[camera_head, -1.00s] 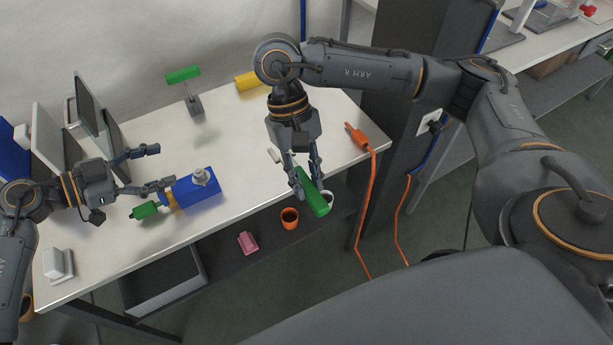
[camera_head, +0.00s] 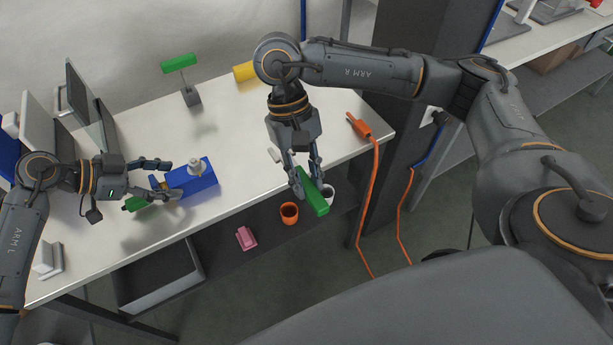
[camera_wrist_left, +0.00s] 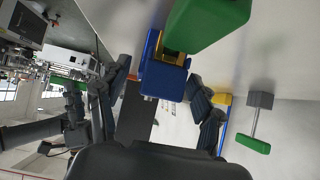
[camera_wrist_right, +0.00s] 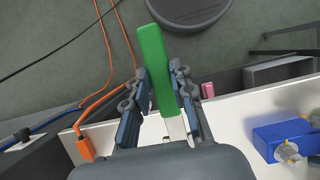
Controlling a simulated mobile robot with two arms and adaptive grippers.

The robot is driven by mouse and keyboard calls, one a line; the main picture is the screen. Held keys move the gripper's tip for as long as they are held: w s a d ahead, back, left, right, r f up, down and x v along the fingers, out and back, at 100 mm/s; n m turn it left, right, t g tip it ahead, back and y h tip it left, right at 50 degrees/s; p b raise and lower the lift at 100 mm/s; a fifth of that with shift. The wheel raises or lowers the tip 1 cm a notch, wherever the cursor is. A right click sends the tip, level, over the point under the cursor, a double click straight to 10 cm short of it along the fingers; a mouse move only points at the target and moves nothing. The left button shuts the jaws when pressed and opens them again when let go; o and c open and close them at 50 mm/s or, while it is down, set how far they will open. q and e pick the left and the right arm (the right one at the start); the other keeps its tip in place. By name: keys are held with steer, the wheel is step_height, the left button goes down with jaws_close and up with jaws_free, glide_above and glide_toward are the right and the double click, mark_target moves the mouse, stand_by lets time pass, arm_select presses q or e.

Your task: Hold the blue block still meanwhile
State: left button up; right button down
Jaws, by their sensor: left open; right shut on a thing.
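The blue block (camera_head: 203,185) lies on the white bench, with a silver knob (camera_head: 195,168) on top and a yellow part at its left end. My left gripper (camera_head: 172,180) is open, its fingers on either side of the block's left end. In the left wrist view the blue block (camera_wrist_left: 161,80) shows between the spread fingers; I cannot tell whether they touch it. My right gripper (camera_head: 307,184) is shut on a green bar (camera_head: 315,200), held over the bench's front edge. The right wrist view also shows the green bar (camera_wrist_right: 152,60) and the blue block (camera_wrist_right: 278,140).
A green-handled piece (camera_head: 136,203) lies left of the block, under my left gripper. An orange plug (camera_head: 358,125) with its cable lies at the bench's right. The bench middle is clear.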

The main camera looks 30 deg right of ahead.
arm_select(q)
steer(key=shift+s+d+f, duration=0.1)
steer(key=shift+d+f, duration=0.25)
steer(key=shift+d, duration=0.05)
arm_select(e)
steer(key=shift+s+r, duration=0.1)
steer(key=shift+r, duration=0.05)
arm_select(q)
steer(key=shift+d+f, duration=0.15)
jaws_close()
steer(key=shift+p, duration=0.5)
arm_select(e)
steer(key=shift+r, duration=0.45)
arm_select(q)
steer(key=shift+f, duration=0.2)
